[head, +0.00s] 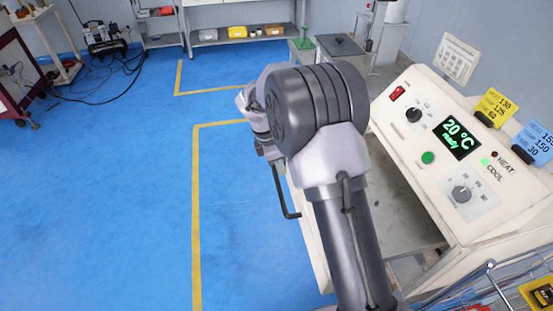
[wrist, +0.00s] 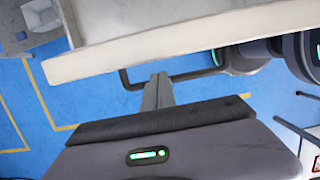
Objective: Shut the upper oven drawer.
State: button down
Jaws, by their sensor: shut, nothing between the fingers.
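The upper oven drawer stands pulled out from the oven, its white front (head: 309,232) at the left in the head view. A black bar handle (head: 288,207) sticks out from that front. In the wrist view the drawer's pale front edge (wrist: 100,62) runs across the top, with the dark handle (wrist: 190,75) just below it. My gripper (wrist: 158,80) is shut and empty, its fingertips at the handle bar, outside the drawer front. I cannot tell whether they touch it. In the head view my arm hides the gripper and part of the drawer.
The oven's control panel (head: 440,150) slopes above the drawer at the right, with a green display and yellow and blue cards. A wire rack (head: 490,285) is at the lower right. The blue floor (head: 110,210) at the left is clear.

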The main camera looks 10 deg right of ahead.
aim_at(380, 167)
jog(key=b+x, duration=0.2)
jog(key=x, duration=0.3)
jog(key=shift+f, duration=0.25)
jog(key=shift+d+r+p, duration=0.15)
jog(key=shift+d+p, duration=0.3)
jog(key=shift+d, duration=0.15)
jog(key=d+p, duration=1)
jog(key=d, duration=2.1)
jog(key=shift+p, duration=0.3)
jog(key=shift+d, duration=0.35)
jog(key=shift+w+d, duration=0.1)
